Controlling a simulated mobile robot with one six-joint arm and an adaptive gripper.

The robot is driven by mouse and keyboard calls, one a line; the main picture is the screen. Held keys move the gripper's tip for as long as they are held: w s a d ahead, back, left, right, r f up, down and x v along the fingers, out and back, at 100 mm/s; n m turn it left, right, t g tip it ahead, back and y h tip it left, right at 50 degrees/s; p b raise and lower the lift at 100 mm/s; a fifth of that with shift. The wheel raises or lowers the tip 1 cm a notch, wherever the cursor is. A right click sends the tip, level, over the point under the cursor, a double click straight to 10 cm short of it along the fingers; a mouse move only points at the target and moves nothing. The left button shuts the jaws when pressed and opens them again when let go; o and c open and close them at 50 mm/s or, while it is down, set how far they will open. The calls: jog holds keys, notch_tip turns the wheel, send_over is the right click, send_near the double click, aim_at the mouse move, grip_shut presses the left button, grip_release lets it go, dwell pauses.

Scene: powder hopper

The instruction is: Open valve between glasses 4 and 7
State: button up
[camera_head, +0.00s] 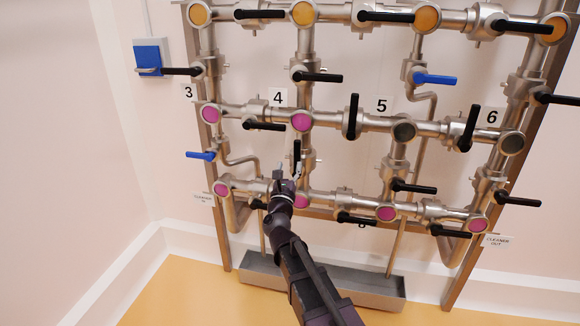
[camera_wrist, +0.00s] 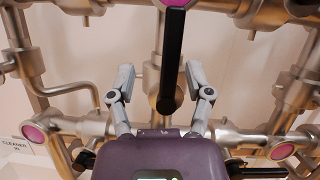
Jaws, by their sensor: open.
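Glass 4 (camera_head: 301,122) is a magenta sight glass under the "4" label. The magenta glass below it, at the 7 position (camera_head: 301,202), is partly hidden by my arm. The valve between them has a black lever handle (camera_head: 297,150) that hangs vertically, in line with its pipe. In the wrist view the handle (camera_wrist: 172,60) hangs down from the top centre. Its lower end is between the two grey fingers of my gripper (camera_wrist: 161,82), with visible gaps on both sides. My gripper (camera_head: 286,170) is open at the handle's lower end.
Neighbouring black handles (camera_head: 264,126) and a blue handle (camera_head: 201,155) stick out from nearby pipes. A metal trough (camera_head: 262,271) stands below the pipes. A blue wall box (camera_head: 148,55) is at upper left. The floor (camera_head: 170,290) at lower left is clear.

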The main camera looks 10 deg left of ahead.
jog(key=b+v, duration=0.3)
jog(key=v, duration=0.6)
jog(key=shift+s+a+f+b, duration=0.15)
jog(key=shift+s+a+b, duration=0.1)
jog(key=shift+a+b, duration=0.05)
dwell(0.9)
